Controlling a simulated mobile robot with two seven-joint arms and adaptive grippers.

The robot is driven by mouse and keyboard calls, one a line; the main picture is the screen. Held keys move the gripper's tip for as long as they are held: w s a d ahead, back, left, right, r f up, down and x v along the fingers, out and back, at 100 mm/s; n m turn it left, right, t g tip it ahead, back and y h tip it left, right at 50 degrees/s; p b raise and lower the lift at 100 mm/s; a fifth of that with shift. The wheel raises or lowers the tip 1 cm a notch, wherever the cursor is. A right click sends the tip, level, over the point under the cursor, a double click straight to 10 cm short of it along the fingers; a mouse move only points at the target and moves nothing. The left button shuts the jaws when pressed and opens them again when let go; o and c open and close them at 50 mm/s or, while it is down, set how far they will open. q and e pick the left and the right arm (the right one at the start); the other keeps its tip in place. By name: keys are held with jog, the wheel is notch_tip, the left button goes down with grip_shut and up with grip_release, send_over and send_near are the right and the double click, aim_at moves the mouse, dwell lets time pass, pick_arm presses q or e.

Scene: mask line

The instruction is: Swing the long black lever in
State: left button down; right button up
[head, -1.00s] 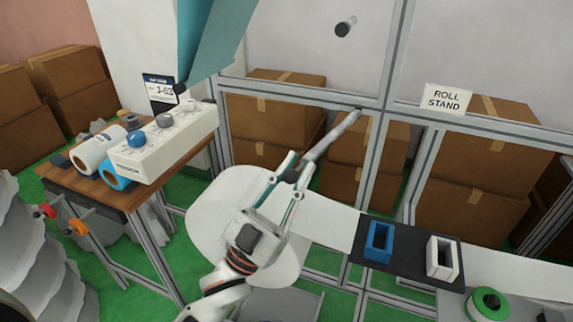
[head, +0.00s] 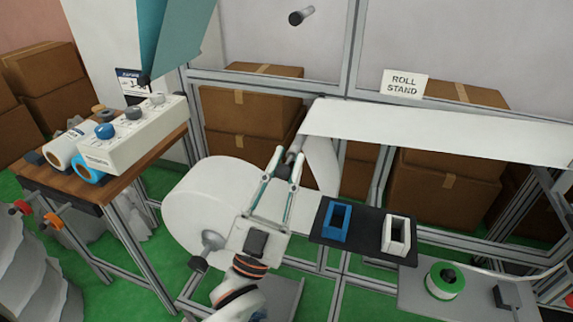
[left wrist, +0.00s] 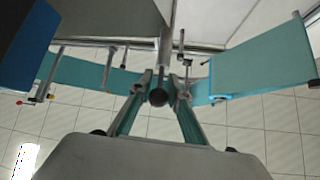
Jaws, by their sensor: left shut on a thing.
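My left gripper (head: 292,155) is shut around the dark rounded end of a rod. This end looks like the black lever (left wrist: 158,98), seen nearly end-on between the fingertips in the left wrist view; a grey rod runs away behind it. In the head view the fingers and white web hide most of it. The gripper is in front of the roll stand, just right of the big white roll (head: 190,195). My right gripper is not in view.
A white web (head: 430,128) stretches right below the roll stand sign (head: 404,83). A dark tray (head: 365,257) holds a blue frame (head: 337,221) and a white frame (head: 396,234). A control box (head: 130,138) stands on the wooden table at left. A green-rimmed spool (head: 444,280) is at lower right.

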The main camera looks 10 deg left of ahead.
pick_arm(q)
jog(key=shift+d, duration=0.2)
jog(key=c, duration=1.9)
grip_release()
jog(key=shift+d+h, duration=0.15)
jog(key=shift+h, duration=0.15)
jog(key=v, duration=1.2)
jog(key=shift+s, duration=0.1)
